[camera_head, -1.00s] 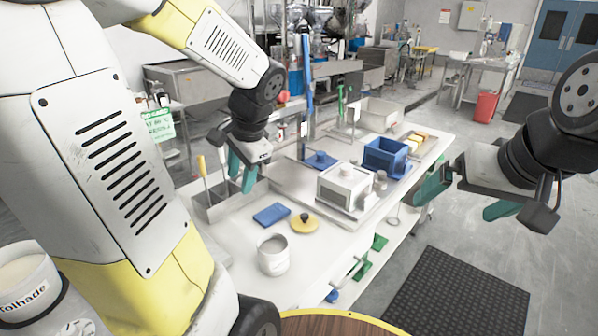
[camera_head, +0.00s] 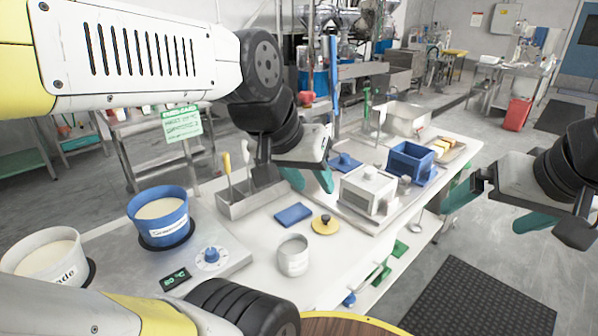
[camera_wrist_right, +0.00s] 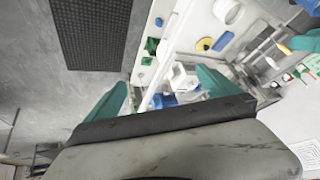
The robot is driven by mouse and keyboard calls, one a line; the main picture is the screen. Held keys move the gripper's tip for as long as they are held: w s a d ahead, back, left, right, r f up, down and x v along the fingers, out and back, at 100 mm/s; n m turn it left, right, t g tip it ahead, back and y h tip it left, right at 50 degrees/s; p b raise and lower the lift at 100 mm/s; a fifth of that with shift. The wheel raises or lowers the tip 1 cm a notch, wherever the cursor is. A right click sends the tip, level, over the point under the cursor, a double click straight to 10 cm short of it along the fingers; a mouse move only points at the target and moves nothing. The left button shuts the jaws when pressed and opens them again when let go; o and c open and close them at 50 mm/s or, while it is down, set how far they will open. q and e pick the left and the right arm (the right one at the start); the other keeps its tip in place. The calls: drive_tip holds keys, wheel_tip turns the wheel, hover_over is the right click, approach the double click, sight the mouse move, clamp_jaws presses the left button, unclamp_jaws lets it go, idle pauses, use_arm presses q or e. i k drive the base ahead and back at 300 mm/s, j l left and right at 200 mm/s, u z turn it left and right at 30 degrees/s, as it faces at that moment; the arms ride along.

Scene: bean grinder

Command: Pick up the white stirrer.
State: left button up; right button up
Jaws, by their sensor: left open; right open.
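A metal caddy (camera_head: 240,206) stands at the left end of the white table, holding upright tools. One has a yellow handle (camera_head: 227,165). Beside it rises a pale handle (camera_head: 246,156), likely the white stirrer; its lower part is hidden in the caddy. My left gripper (camera_head: 310,179) is open and empty, just right of the caddy and above the table, its teal fingers pointing down. My right gripper (camera_head: 497,208) is open and empty, off the table's right side. Its teal fingers also show in the right wrist view (camera_wrist_right: 160,92).
On the table are a blue slab (camera_head: 293,214), a yellow lid (camera_head: 325,225), a white cup (camera_head: 292,256), a white box (camera_head: 368,190) and a blue box (camera_head: 410,162). A blue pot (camera_head: 159,216) sits on a heater at the left.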

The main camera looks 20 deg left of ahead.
sight(245, 154)
drive_tip(key=u, duration=1.9)
drive_tip(key=l+z, duration=0.3)
drive_tip(key=l, duration=0.6)
drive_tip(key=i+l, duration=0.1)
drive_tip(key=l, duration=0.9)
drive_tip(key=i+z, duration=0.05)
